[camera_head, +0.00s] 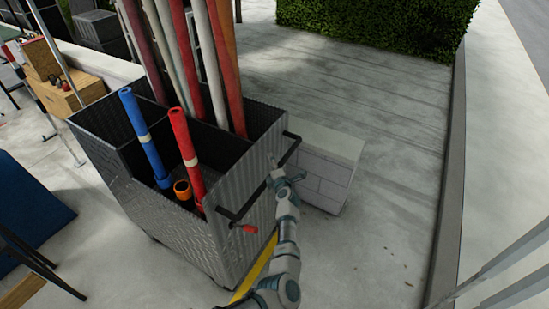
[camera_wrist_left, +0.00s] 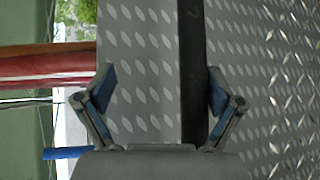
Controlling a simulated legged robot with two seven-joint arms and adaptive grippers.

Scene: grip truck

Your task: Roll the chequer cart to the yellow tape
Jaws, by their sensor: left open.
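The chequer cart (camera_head: 190,245) is a grey chequer-plate box on the concrete, with poles and rolls standing in it. A black handle bar (camera_head: 252,192) runs along its right side. My left gripper (camera_head: 275,167) is at this bar, toward its far end. In the left wrist view my left gripper (camera_wrist_left: 160,90) is open, with the black bar (camera_wrist_left: 192,70) between its fingers, nearer the right finger. Cart plating fills much of that view. Yellow tape (camera_head: 256,264) shows on the floor along the cart's right base, partly hidden by the cart and my arm. My right gripper is out of view.
A low white block wall (camera_head: 325,168) stands just right of the cart's far end. Open concrete lies to the right, bounded by a kerb (camera_head: 449,190). A hedge (camera_head: 380,25) is at the back. A blue panel (camera_head: 28,212) and cardboard boxes (camera_head: 62,85) are at left.

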